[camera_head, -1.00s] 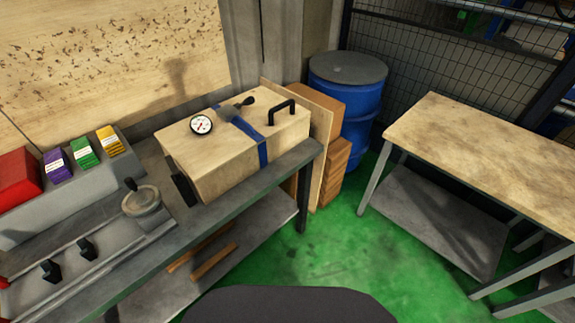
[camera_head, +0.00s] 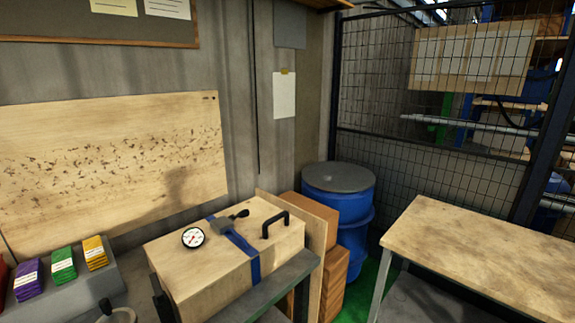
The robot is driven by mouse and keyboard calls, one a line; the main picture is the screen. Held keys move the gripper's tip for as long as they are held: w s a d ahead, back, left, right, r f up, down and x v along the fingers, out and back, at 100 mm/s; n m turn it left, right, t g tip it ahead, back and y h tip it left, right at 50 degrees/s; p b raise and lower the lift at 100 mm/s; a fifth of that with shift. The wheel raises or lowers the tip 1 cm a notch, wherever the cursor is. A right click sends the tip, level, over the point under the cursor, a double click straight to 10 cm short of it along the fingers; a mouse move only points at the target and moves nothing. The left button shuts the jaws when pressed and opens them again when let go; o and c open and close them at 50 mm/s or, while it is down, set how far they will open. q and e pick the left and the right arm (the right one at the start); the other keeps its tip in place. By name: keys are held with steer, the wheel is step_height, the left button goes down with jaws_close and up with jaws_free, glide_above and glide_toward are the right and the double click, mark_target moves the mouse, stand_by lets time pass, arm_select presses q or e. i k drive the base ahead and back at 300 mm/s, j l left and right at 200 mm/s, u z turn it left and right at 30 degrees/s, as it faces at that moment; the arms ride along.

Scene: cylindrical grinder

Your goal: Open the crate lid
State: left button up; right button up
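The wooden crate (camera_head: 190,285) stands on the grey bench at lower centre-left. Its lid (camera_head: 262,212) lies flat and closed on top. A black handle (camera_head: 275,222) is fixed on the right part of the lid. A blue strap (camera_head: 243,252) runs over the lid and down the front, with a dark lever buckle (camera_head: 231,221) on top. A round white gauge (camera_head: 193,238) sits on the left part of the lid. Neither of my grippers shows in this view.
The grey bench (camera_head: 262,302) carries the crate. Purple, green and yellow blocks (camera_head: 63,264) stand to its left. Wooden boards (camera_head: 323,232) and a blue barrel (camera_head: 340,203) stand behind right. A wood-topped table (camera_head: 485,256) is at right, with a gap of green floor between.

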mark_target(189, 260)
steer(key=i+l+u, duration=0.6)
steer(key=l+u, duration=0.15)
steer(key=l, duration=0.2)
steer(key=i+l+u, duration=0.25)
steer(key=l, duration=0.15)
steer(key=l+u, duration=0.25)
steer(key=l, duration=0.15)
steer(key=l+u, duration=0.25)
steer(key=l, duration=0.2)
steer(key=i, duration=0.05)
